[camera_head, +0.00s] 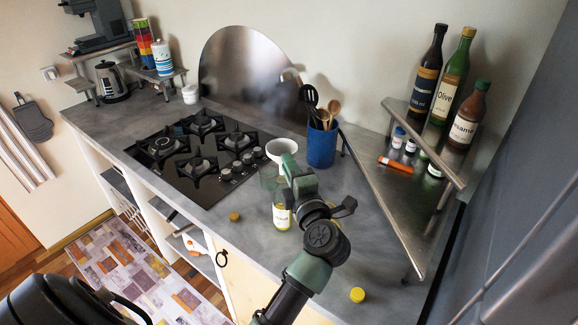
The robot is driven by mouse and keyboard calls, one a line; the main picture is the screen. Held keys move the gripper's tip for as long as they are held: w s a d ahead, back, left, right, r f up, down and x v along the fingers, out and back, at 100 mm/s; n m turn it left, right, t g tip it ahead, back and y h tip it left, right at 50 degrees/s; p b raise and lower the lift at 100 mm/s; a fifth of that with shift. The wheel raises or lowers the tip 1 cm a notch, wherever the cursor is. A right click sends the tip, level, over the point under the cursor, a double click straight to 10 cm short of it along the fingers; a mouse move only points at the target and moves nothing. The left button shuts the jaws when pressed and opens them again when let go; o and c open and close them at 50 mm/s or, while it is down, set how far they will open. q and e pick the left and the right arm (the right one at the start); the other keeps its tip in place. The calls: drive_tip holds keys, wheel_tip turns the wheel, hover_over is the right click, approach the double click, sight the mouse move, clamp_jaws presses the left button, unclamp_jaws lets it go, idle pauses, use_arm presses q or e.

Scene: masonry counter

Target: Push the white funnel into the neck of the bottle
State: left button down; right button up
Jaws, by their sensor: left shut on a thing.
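The white funnel (279,147) shows as a pale, wide-mouthed rim just behind the tip of my left gripper (288,163). The clear bottle (281,217) with a pale yellow label stands upright on the counter, below and partly behind my gripper. The bottle's neck and the funnel's spout are mostly hidden by the gripper, so I cannot tell whether they touch. My right gripper is not in view.
A gas hob (190,150) lies left of the bottle. A blue utensil holder (322,146) stands close behind on the right. A metal corner shelf (405,215) holds tall bottles and small jars. A brown cap (234,216) and a yellow cap (357,295) lie on the counter.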

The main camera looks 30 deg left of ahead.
use_arm(q)
drive_tip(key=shift+f+b, duration=1.1)
drive_tip(key=shift+f, duration=0.9)
drive_tip(key=c, duration=1.3)
unclamp_jaws()
drive_tip(key=shift+d, duration=0.1)
